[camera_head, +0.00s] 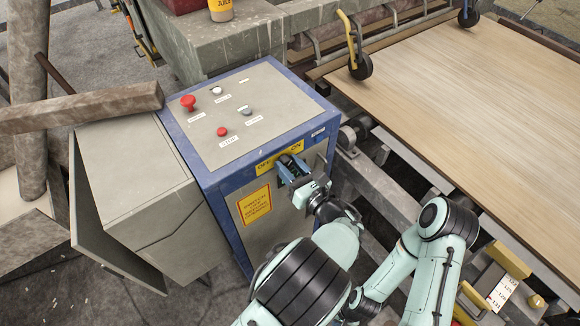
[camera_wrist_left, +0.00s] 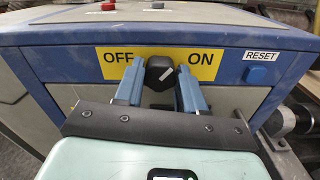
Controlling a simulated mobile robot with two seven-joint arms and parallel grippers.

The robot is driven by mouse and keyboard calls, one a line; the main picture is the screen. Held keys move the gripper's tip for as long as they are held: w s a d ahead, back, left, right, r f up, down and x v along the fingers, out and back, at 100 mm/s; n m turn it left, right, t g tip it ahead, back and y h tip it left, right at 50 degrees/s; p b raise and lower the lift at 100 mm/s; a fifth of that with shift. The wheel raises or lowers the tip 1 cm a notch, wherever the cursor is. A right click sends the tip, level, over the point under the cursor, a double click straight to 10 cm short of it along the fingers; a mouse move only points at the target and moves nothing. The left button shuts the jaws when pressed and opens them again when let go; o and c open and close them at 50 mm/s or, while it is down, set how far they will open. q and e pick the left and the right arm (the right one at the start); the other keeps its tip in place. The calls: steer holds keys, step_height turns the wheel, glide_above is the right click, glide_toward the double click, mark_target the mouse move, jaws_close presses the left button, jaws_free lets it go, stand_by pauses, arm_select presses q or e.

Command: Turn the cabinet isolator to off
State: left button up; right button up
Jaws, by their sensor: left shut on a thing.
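The cabinet isolator is a black rotary knob (camera_wrist_left: 159,72) on the front of a blue-framed control cabinet (camera_head: 212,178). It sits on a yellow label plate (camera_wrist_left: 206,57) with OFF at its left and ON at its right. The knob's white mark slants up to the right, toward ON. My left gripper (camera_head: 292,165) is at the cabinet's upper front, its blue fingers on either side of the knob. In the left wrist view my left gripper (camera_wrist_left: 160,85) is shut on the knob. In the head view the fingers mostly hide the knob. My right gripper is not in view.
A blue RESET button (camera_wrist_left: 258,75) is right of the plate. A red mushroom button (camera_head: 188,102) and several smaller buttons are on the cabinet top. A yellow warning sign (camera_head: 255,205) is below the plate. A wide veneer sheet (camera_head: 460,90) lies on the conveyor at right.

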arm_select(q)
steer(key=n+b, duration=0.1)
steer(key=n, duration=0.2)
steer(key=shift+a+f+b, duration=0.1)
steer(key=shift+f+b, duration=0.05)
steer(key=shift+b, duration=0.25)
steer(key=n+b, duration=0.7)
steer(key=n, duration=0.1)
steer(key=shift+n, duration=0.3)
steer(key=n+b, duration=0.3)
steer(key=shift+b, duration=0.3)
steer(key=shift+n+b, duration=1.05)
steer(key=shift+n, duration=0.25)
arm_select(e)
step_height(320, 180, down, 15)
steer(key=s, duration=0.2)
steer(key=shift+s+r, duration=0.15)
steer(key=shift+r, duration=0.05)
arm_select(q)
steer(key=o, duration=1.1)
steer(key=shift+w, duration=0.1)
steer(key=shift+c, duration=0.2)
